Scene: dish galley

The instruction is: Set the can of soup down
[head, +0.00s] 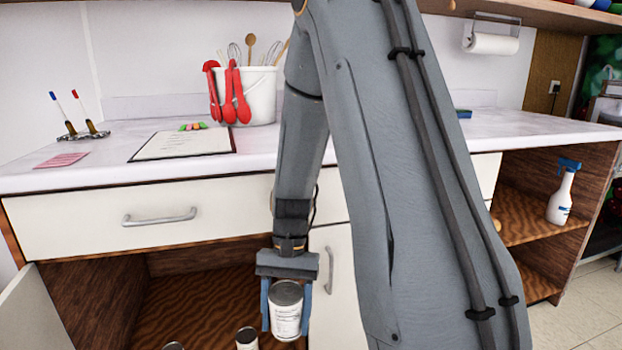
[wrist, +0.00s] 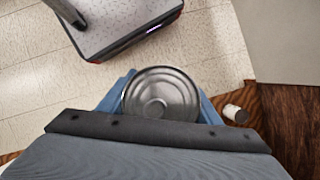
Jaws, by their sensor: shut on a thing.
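The can of soup (head: 286,312) is a metal can with a white label, upright between the two blue fingers of my gripper (head: 286,321). My gripper is shut on it and points down, in front of the open cabinet below the counter. In the wrist view, the can's round grey lid (wrist: 162,92) shows between the fingers (wrist: 161,98). The can's underside is hidden, and I cannot tell how high it is above the cabinet floor.
The open cabinet has a brown wood floor (head: 190,308). A smaller can (head: 246,338) stands left of the held can, and another can (head: 172,346) shows at the bottom edge. A cabinet door (head: 335,285) is at right; another open door (head: 32,315) is at left.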

